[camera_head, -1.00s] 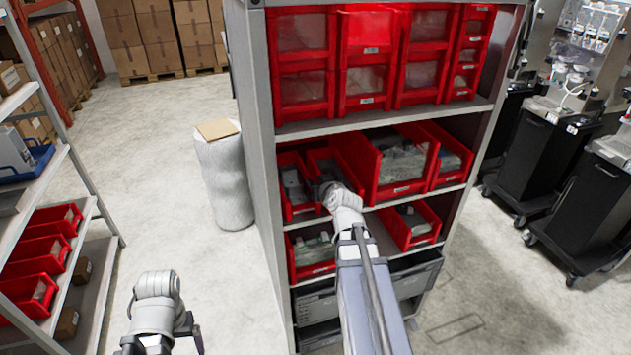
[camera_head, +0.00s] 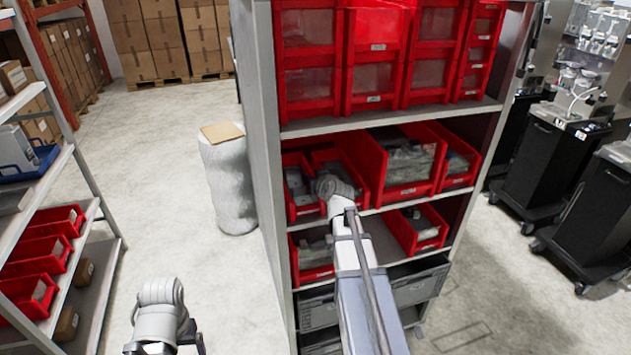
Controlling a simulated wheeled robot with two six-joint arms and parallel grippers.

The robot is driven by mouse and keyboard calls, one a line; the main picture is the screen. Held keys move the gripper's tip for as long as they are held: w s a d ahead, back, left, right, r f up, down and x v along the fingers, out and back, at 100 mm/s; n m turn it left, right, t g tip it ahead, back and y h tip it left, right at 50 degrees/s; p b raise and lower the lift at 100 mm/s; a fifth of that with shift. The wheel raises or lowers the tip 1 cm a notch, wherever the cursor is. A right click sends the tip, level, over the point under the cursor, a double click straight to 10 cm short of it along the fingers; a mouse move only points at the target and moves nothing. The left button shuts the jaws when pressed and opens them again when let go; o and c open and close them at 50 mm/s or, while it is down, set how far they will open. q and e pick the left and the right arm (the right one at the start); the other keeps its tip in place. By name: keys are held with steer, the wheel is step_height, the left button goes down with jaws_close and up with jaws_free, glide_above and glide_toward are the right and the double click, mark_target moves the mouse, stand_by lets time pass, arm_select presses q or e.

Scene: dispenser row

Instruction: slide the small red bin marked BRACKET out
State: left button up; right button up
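A row of red bins stands on the middle shelf of the grey rack. A small red bin (camera_head: 296,186) is at its left end, with another small red bin (camera_head: 328,160) beside it. A large red bin (camera_head: 408,172) and a narrower one (camera_head: 457,165) follow to the right. The labels are too small to read, so I cannot tell which is BRACKET. My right arm's wrist covers the front of the second small bin, and its fingers are hidden.
Red drawers (camera_head: 375,77) fill the shelf above. More red bins (camera_head: 423,228) and grey crates (camera_head: 418,285) are below. A white wrapped roll (camera_head: 230,185) stands left of the rack, and black carts (camera_head: 541,160) stand right.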

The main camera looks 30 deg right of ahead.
jaws_close()
stand_by(1.4)
